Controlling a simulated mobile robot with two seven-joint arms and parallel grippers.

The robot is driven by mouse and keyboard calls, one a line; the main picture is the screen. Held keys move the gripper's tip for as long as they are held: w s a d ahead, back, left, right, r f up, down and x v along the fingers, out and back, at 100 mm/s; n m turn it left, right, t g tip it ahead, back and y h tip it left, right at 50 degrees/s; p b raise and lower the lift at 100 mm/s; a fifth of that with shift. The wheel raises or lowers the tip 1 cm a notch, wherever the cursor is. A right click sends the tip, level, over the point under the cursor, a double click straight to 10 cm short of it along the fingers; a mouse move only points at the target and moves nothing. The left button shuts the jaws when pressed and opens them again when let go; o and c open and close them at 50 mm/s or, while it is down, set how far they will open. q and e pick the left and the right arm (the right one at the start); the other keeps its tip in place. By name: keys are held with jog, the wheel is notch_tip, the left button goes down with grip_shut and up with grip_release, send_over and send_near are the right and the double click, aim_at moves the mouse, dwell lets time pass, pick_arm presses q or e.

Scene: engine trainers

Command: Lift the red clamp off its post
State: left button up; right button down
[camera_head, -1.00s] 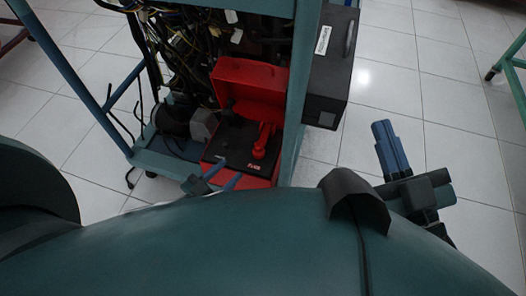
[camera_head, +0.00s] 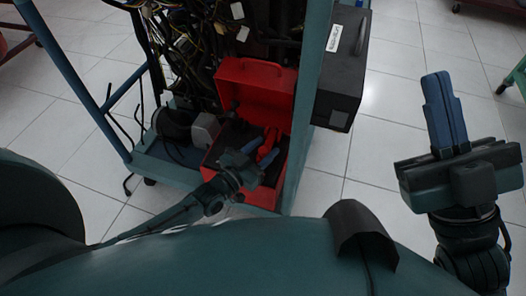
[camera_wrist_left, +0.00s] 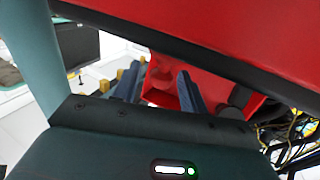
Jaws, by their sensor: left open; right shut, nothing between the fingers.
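The red clamp (camera_head: 268,142) stands in the open red case, partly covered by my left gripper (camera_head: 247,153) in the head view. My left gripper is open, its blue fingers reaching over the case close to the clamp. In the left wrist view, red parts that look like the clamp (camera_wrist_left: 163,82) show between and beyond the open fingers (camera_wrist_left: 157,85). I cannot tell whether a finger touches it. The post under the clamp is hidden. My right gripper (camera_head: 444,112) is shut and empty, out to the right over the floor.
The red case (camera_head: 254,84) has its lid up behind the clamp; the lid fills the top of the wrist view. A blue-green frame post (camera_head: 309,120) stands close on the right, with a black box (camera_head: 341,75) beyond it. Wires and engine parts crowd the back left.

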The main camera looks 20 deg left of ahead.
pick_arm(q)
jog(key=shift+w, duration=0.15)
grip_shut()
dwell(0.4)
